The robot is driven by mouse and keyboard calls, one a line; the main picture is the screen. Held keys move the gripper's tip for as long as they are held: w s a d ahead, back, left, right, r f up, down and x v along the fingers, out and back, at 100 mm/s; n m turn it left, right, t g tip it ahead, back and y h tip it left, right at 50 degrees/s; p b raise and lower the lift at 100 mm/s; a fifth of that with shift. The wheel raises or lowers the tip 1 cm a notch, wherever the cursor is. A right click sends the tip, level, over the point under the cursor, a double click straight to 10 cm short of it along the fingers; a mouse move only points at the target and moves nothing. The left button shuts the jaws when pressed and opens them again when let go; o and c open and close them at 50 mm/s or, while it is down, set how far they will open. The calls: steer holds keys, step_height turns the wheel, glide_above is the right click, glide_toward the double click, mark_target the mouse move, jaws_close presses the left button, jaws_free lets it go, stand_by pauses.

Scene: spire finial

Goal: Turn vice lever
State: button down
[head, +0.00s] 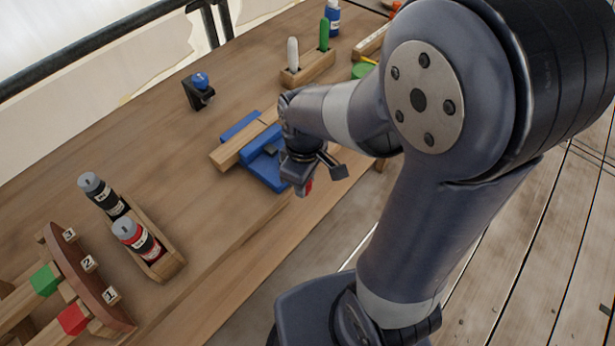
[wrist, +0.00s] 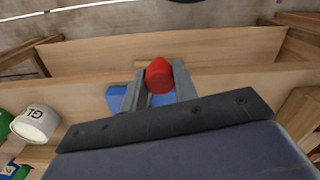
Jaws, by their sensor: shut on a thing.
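The blue vice (head: 262,165) sits at the front edge of the wooden bench, with a wooden block (head: 240,148) lying between its jaws. Part of the blue vice also shows in the wrist view (wrist: 117,99). My gripper (head: 318,178) is at the front side of the vice, and my arm hides part of it. In the wrist view my gripper (wrist: 160,85) is shut on the red lever knob (wrist: 159,76), with a grey finger on each side. A bit of red shows under the gripper in the head view. The lever's shaft is hidden.
A wooden rack (head: 150,250) with two bottles stands at the lower left, beside a curved numbered stand (head: 80,275). A small black holder with a blue knob (head: 199,90) stands behind the vice. Another rack (head: 308,68) holds white and green pieces. Bare bench lies left of the vice.

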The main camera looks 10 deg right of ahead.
steer(key=shift+a, duration=0.15)
stand_by(0.3)
steer(key=c, duration=1.1)
jaws_free()
step_height(320, 180, up, 11)
steer(key=shift+p, duration=0.4)
steer(key=shift+f, duration=0.15)
